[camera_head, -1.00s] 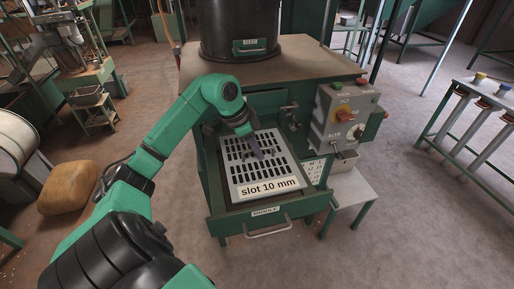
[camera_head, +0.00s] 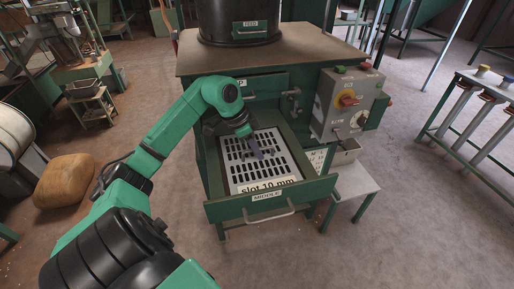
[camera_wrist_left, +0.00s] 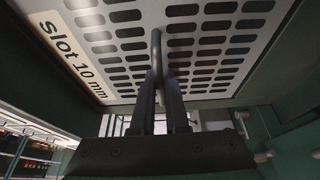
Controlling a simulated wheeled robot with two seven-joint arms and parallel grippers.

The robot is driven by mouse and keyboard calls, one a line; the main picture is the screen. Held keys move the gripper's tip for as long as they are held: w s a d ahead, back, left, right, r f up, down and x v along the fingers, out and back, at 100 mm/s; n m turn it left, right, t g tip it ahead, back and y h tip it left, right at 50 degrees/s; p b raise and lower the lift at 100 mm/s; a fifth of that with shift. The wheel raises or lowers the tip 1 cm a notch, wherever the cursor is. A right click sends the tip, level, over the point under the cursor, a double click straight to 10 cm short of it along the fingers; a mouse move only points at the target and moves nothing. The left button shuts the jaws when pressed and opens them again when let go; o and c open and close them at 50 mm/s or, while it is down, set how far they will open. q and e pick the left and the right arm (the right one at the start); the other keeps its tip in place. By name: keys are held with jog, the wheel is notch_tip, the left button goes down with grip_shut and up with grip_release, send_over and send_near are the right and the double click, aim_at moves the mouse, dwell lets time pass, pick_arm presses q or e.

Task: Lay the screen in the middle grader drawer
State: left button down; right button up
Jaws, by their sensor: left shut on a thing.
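The screen (camera_head: 240,178) is a pale slotted plate labelled "slot 10 mm". It lies roughly level within the open middle drawer (camera_head: 222,209) of the green grader, whose front panel reads "MIDDLE". The drawer front hides the lower edge of the screen's label. My left gripper (camera_head: 256,150) is shut on the screen's handle near its middle. In the left wrist view the left gripper's fingers (camera_wrist_left: 163,100) close around the dark handle bar, with the screen (camera_wrist_left: 125,17) beyond. I cannot tell whether the screen touches the drawer floor. My right gripper is not in view.
A black hopper (camera_head: 240,22) stands on the grader top (camera_head: 300,48). A tan sack (camera_head: 68,180) lies left on the floor. The floor in front is clear.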

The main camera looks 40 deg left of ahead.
pick_arm(q)
jog(key=c, duration=0.8)
grip_release()
jog(key=shift+c, duration=0.2)
jog(key=shift+s+a+r, duration=0.15)
jog(key=shift+r, duration=0.3)
jog(key=b+v, duration=0.1)
jog(key=v, duration=1.2)
jog(key=shift+s+r+b, duration=0.15)
jog(key=shift+r+b, duration=0.2)
